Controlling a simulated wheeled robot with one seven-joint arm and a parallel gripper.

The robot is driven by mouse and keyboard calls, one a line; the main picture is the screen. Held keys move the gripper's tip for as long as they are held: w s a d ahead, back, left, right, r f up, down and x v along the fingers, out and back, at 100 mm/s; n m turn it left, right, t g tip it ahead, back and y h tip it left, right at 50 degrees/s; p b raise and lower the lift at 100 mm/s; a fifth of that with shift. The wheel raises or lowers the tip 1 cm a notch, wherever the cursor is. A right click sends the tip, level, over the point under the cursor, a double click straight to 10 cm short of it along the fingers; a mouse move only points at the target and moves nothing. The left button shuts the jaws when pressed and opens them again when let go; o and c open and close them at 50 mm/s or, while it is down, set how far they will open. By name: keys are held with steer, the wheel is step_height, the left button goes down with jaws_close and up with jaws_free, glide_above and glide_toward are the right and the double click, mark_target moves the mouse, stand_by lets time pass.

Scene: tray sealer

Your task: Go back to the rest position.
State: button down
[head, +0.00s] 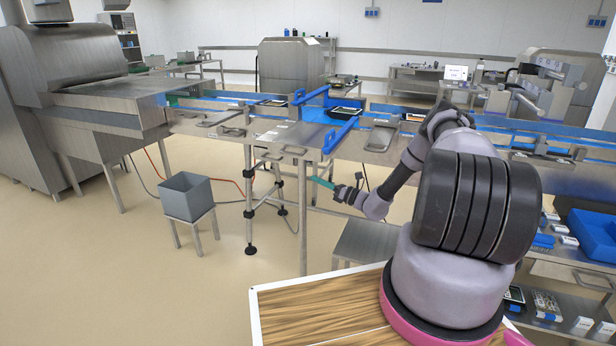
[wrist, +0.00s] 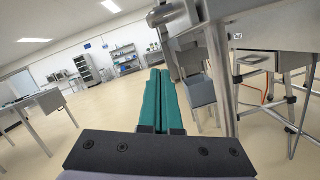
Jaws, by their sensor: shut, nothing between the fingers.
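My gripper (head: 318,182) has long green fingers and points left, below the level of the conveyor table (head: 290,133) and in front of its legs. In the wrist view the green fingers (wrist: 160,95) lie side by side, shut and empty. My arm bends down from my base at the right of the head view. No object is in contact with the fingers that I can see.
A grey bin (head: 187,196) on a small stool stands on the floor to the left. A low steel stool (head: 366,242) is below my arm. A large steel machine (head: 70,95) is at the left. Blue bins (head: 592,232) sit on the right. Open floor lies at front left.

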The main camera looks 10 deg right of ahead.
steer(key=shift+s+d+f, duration=0.1)
steer(key=shift+s+d, duration=0.1)
steer(key=shift+d, duration=0.1)
steer(key=s+a+r+n+g+h, duration=0.2)
steer(key=s+a+r+n+g, duration=0.25)
steer(key=r, duration=0.55)
steer(key=s+a+r+n+g+h, duration=0.1)
steer(key=s+a+r+n+g, duration=0.1)
steer(key=s+r+n+g, duration=0.45)
steer(key=s+a+r+n+g+h, duration=0.2)
steer(key=s+a+r+n, duration=0.15)
steer(key=r+n, duration=0.6)
steer(key=s+d+r+n+t+h, duration=0.3)
steer(key=s+r, duration=0.6)
steer(key=s, duration=0.4)
steer(key=s+d+r+n+t+h, duration=0.3)
steer(key=s+r+h, duration=0.2)
steer(key=s+r, duration=0.5)
steer(key=s, duration=0.3)
steer(key=shift+s+d+r+t+h, duration=0.15)
steer(key=shift+s+r+t+h, duration=0.1)
steer(key=shift+s+t+h, duration=0.1)
